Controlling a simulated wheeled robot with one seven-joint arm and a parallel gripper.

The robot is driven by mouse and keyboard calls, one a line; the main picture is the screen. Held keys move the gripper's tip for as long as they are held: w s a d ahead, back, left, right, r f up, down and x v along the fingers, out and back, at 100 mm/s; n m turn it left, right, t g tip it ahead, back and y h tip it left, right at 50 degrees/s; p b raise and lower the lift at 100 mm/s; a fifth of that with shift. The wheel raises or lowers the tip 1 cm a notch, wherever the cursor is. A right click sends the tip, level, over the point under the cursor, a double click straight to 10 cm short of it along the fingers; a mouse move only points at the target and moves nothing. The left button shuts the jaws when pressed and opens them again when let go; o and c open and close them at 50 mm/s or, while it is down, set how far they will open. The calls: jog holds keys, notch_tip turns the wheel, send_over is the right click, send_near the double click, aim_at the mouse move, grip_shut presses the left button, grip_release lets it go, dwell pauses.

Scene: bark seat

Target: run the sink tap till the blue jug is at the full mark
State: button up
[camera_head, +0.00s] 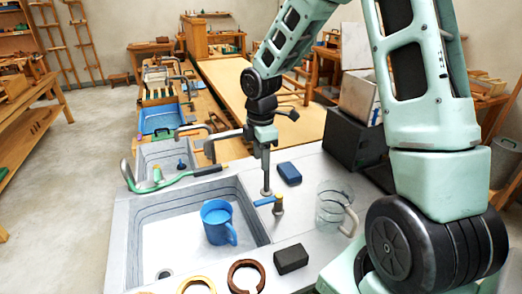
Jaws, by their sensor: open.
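The blue jug (213,216) stands upright in the grey sink basin (162,232), its handle towards the lower right. Its inside looks blue; I cannot make out a water level or a full mark. The tap's grey column (266,174) rises behind the basin's right edge, and a grey spout (226,135) reaches left. I see no stream of water. A brass valve (278,205) with a blue lever (264,201) stands on the counter right of the basin. My gripper (265,141) is open and points down near the column's top; its fingertips are hard to make out.

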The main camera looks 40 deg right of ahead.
notch_tip(320, 180, up, 2)
jog(key=shift+r, duration=0.15)
dwell(0.6)
jog(key=s+a+m+b, duration=0.1)
jog(key=s+a, duration=0.2)
jog(key=a, duration=0.6)
jog(key=s+a+m+b, duration=0.1)
jog(key=s+a+m, duration=0.2)
jog(key=s+a, duration=0.4)
jog(key=s+a+r+m+b, duration=0.1)
jog(key=s+a+m, duration=0.1)
jog(key=s+a, duration=0.6)
jog(key=s, duration=0.6)
jog(key=shift+s+a+r+m+y, duration=0.2)
jog(key=shift+s+m+y, duration=0.1)
jog(key=shift+m, duration=0.1)
